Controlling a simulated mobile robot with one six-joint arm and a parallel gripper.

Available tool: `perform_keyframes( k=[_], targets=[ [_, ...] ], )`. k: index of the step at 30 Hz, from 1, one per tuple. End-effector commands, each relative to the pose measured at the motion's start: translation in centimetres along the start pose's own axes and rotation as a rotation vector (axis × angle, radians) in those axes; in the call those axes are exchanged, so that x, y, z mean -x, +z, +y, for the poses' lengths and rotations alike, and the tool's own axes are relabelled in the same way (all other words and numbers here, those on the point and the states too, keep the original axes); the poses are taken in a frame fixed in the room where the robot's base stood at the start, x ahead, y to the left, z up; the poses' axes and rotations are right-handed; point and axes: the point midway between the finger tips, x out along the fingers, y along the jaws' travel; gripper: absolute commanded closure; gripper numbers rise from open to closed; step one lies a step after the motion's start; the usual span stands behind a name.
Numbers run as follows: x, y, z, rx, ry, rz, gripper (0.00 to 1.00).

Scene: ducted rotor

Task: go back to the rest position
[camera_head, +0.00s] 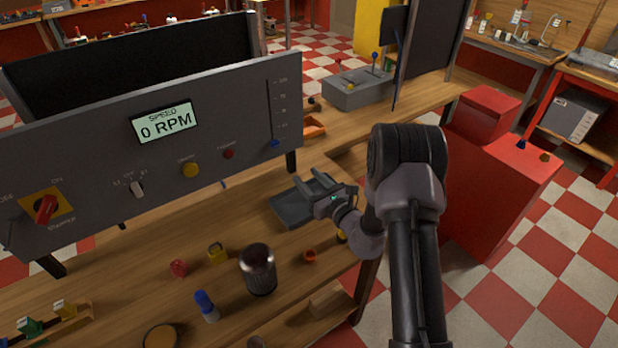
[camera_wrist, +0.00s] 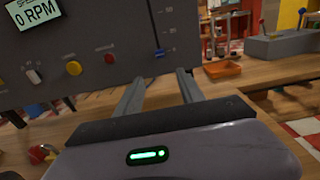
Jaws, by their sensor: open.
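My gripper (camera_head: 318,188) is open and empty. In the head view it hangs above the grey tray (camera_head: 291,207) near the right part of the wooden bench. In the wrist view the two fingers of my gripper (camera_wrist: 160,90) stand apart with nothing between them. They point toward the lower right of the grey control panel (camera_wrist: 95,45). The panel (camera_head: 160,150) also shows in the head view, with a display reading 0 RPM, a red rotary switch (camera_head: 45,208), a yellow button (camera_head: 190,169) and a blue slider (camera_head: 275,143).
On the bench stand a dark cylinder (camera_head: 258,270), a blue-capped bottle (camera_head: 206,306), a yellow padlock (camera_head: 217,253) and a small red item (camera_head: 179,268). A grey lever box (camera_head: 357,88) and an orange bin (camera_head: 313,127) lie behind. A red cabinet (camera_head: 490,190) stands right of my arm.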

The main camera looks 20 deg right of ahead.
Motion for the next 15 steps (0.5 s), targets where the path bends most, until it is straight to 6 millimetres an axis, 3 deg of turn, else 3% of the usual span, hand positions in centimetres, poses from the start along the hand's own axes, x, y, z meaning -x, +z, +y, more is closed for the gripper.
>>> perform_keyframes(
  k=[12,15],
  targets=[
    [0.0,0.1,0.0,0.001,0.002,-0.001,0.55],
    [-0.4,2.1,2.0,0.032,0.077,-0.011,0.55]
  ],
)
